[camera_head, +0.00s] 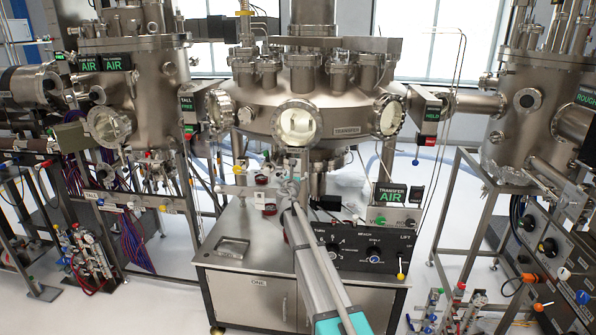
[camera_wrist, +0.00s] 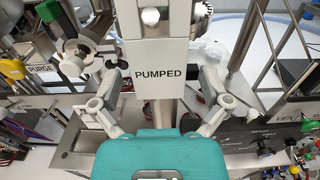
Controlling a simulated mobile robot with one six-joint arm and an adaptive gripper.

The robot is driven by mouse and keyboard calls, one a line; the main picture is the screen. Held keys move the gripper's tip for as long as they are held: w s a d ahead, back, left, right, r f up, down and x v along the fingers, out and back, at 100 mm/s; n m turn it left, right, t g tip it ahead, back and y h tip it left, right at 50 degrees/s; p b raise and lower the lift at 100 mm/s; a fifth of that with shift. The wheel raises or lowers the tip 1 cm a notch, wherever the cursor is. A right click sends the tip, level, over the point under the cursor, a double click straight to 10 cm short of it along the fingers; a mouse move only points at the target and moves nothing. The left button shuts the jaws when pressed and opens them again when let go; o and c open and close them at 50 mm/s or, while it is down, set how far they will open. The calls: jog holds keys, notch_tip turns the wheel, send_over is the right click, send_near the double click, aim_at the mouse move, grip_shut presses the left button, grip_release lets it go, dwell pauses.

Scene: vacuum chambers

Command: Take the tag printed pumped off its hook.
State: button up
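The white tag printed PUMPED (camera_wrist: 160,54) hangs upright in the middle of the wrist view, facing my camera. My gripper (camera_wrist: 158,80) is open, with one finger to the left of the tag and one to the right. A gap shows between the tag and the right finger; the left finger is close to the tag's edge, and I cannot tell whether it touches. The hook is not clearly seen. In the head view my gripper (camera_head: 289,184) is in front of the central chamber, and the tag cannot be made out there.
The steel transfer chamber (camera_head: 345,108) with round windows stands behind my gripper. A steel cabinet (camera_head: 238,284) is below, with a dark knob panel (camera_head: 352,250) at right. Tubes and frames crowd both sides.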

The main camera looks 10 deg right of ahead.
aim_at(295, 171)
jog(key=c, duration=0.8)
jog(key=shift+w+r+p, duration=0.15)
jog(key=shift+r+p, duration=0.3)
jog(key=shift+s+a, duration=0.2)
jog(key=shift+s, duration=0.45)
dwell(0.8)
jog(key=shift+r+v, duration=0.25)
jog(key=shift+v, duration=1.05)
dwell(0.7)
jog(key=v, duration=0.7)
dwell(0.7)
